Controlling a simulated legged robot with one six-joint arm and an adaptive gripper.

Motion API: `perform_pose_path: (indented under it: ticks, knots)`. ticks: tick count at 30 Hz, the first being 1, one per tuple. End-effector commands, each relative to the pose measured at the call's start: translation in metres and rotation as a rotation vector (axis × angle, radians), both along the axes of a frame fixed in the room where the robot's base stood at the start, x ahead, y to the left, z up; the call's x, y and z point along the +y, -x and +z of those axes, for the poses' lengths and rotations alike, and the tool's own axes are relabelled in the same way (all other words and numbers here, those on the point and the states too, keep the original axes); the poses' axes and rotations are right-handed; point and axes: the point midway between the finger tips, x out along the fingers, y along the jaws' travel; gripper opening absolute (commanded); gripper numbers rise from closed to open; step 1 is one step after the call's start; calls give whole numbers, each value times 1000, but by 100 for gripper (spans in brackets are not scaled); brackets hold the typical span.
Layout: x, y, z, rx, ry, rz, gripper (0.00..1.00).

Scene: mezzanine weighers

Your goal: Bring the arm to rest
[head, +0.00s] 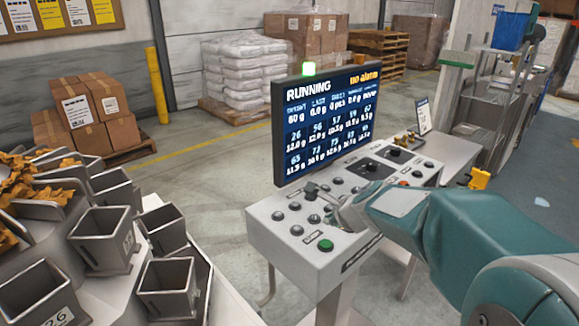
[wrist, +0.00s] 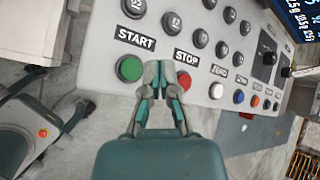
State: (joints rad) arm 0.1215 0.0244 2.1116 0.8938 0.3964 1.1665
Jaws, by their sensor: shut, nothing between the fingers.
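My arm reaches in from the right of the head view. My gripper (head: 340,215) is over the lower left part of a grey control panel (head: 268,236). In the wrist view my gripper (wrist: 162,75) is shut and empty, its fingertips together between the green START button (wrist: 130,68) and the red STOP button (wrist: 184,80). The fingers hide part of the panel's front edge. I cannot tell whether the tips touch the panel. The green button also shows in the head view (head: 325,245).
Grey weigher buckets (head: 105,240) fill the lower left. A yellow post (head: 156,85), stacked boxes (head: 88,115) and white sacks (head: 240,70) stand farther back. Open floor lies between.

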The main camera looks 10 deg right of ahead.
Motion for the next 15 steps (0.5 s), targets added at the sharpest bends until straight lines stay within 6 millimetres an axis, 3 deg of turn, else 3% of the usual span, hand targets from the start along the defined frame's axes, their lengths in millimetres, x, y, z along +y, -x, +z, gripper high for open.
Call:
perform_pose_path:
  ticks: [5,10,15]
  knots:
    - [17,43,22,-48,209,265,0]
    - [30,107,37,-94,529,651,0]
    - [30,171,40,-118,844,1018,0]
